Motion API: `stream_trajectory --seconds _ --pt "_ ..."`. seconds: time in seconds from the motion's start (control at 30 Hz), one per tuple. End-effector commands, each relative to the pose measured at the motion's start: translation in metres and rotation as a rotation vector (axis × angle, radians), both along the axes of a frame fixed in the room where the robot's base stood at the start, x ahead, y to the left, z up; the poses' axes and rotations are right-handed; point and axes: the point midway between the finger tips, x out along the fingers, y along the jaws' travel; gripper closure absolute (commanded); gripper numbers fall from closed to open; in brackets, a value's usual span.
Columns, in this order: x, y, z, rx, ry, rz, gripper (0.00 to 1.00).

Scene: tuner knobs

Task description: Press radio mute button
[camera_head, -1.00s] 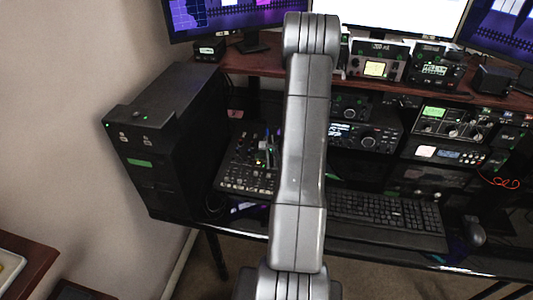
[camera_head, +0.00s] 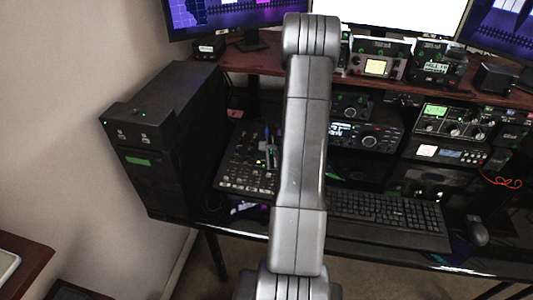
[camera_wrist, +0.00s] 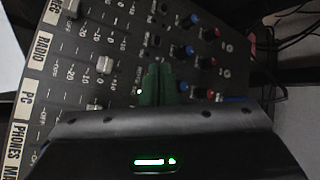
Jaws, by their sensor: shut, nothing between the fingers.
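The mixer panel (camera_wrist: 120,45) fills the upper left of the wrist view, with column labels RADIO (camera_wrist: 42,47), PC and PHONES. It carries white sliders (camera_wrist: 105,64) and several blue- and red-capped knobs (camera_wrist: 190,50). My gripper (camera_wrist: 157,82) is shut and empty, its dark green fingertips over the panel between the sliders and the knobs. I cannot tell whether they touch it. A tiny pale light (camera_wrist: 139,91) shows just left of the fingertips. I cannot pick out the radio mute button for sure. In the head view the mixer (camera_head: 240,172) lies on the desk, partly behind my arm.
A black computer tower (camera_head: 160,140) stands left of the mixer. A keyboard (camera_head: 385,215) and mouse (camera_head: 475,231) lie to the right. Radio sets (camera_head: 365,135) fill the space under the wooden shelf (camera_head: 270,65). Cables run at the wrist view's upper right.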

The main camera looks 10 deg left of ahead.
Motion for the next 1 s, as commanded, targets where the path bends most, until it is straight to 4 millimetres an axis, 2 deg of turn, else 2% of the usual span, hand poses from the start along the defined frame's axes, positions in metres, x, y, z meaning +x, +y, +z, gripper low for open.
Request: stream_trajectory --seconds 1.0 --pt "0.0008 0.0000 -0.0079 0.000 -0.001 0.001 1.00"
